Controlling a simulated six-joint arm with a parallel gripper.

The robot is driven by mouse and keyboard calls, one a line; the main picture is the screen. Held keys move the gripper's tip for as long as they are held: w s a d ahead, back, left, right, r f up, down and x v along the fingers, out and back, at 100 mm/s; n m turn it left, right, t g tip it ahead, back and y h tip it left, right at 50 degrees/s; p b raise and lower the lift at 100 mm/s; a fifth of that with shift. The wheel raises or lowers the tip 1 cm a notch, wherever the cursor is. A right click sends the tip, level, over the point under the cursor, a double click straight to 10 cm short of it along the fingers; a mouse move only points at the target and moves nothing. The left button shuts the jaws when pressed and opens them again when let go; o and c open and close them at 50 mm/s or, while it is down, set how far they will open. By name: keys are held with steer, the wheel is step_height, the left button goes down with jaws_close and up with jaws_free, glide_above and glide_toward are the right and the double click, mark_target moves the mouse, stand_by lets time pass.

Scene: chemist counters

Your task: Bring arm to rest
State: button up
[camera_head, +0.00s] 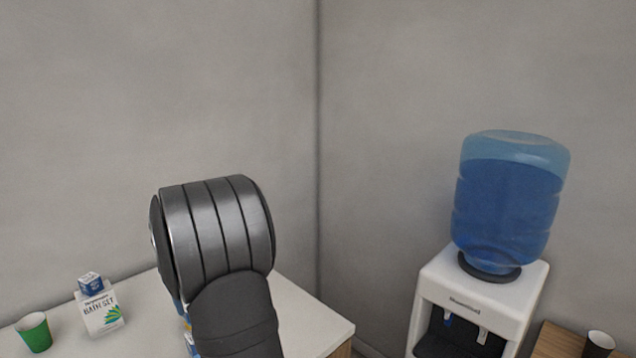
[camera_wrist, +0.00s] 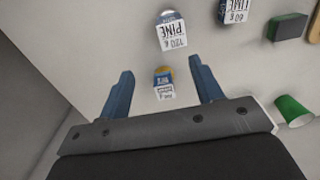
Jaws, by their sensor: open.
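My gripper (camera_wrist: 160,95) is in the wrist view with its two blue fingers spread apart. It is open, and nothing is held between the fingers. A small white and blue box with an orange-yellow top (camera_wrist: 164,82) is seen between the fingers, on the white counter (camera_wrist: 100,40) beyond them. In the head view, my dark arm rises over the counter (camera_head: 310,318), and its bulk hides part of the counter. The gripper itself is hidden in the head view.
In the wrist view lie a "PINE" box (camera_wrist: 172,33), a "LIME" box (camera_wrist: 235,12), a green-black block (camera_wrist: 287,27) and a green cup (camera_wrist: 292,110). In the head view, a white carton (camera_head: 101,312) stands left; a water dispenser (camera_head: 480,290) stands right. Walls meet behind.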

steer(key=s+a, duration=0.2)
steer(key=a, duration=1.8)
steer(key=s+a+f, duration=0.2)
steer(key=s+a, duration=0.3)
steer(key=a, duration=0.3)
steer(key=s+a+f, duration=0.2)
steer(key=s+a, duration=0.3)
steer(key=a, duration=0.3)
steer(key=shift+a, duration=0.35)
